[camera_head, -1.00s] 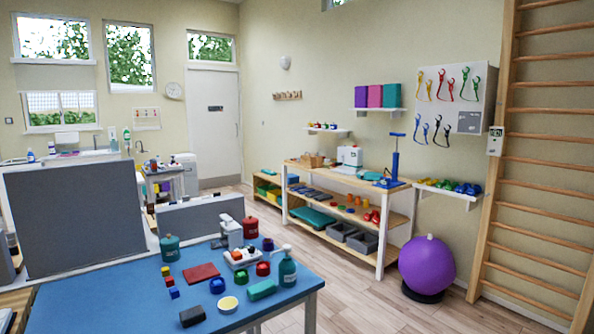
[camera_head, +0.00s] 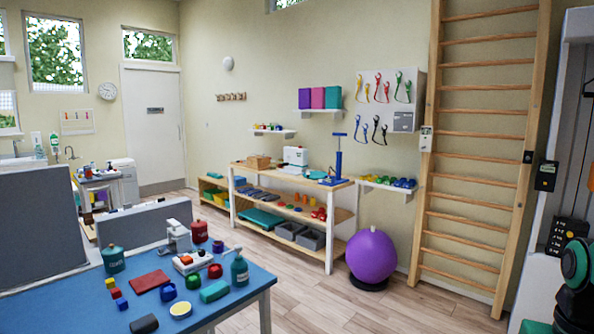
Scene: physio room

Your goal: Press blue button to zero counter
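No blue button can be made out for certain. A small white box with a dark display (camera_head: 426,139) hangs on the left post of the wooden wall bars and looks like a counter; any button on it is too small to tell. A black box with a small screen (camera_head: 546,175) is mounted at the right. A blue rounded piece (camera_head: 167,292) sits on the blue-topped table (camera_head: 232,297); I cannot tell whether it is a button.
The table at lower left holds bottles, blocks and a white device. A wooden shelf unit (camera_head: 333,235) stands by the wall, with a purple ball (camera_head: 372,256) beside it. Wall bars (camera_head: 478,155) and a white-framed machine (camera_head: 545,235) stand at right. Floor between table and ball is clear.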

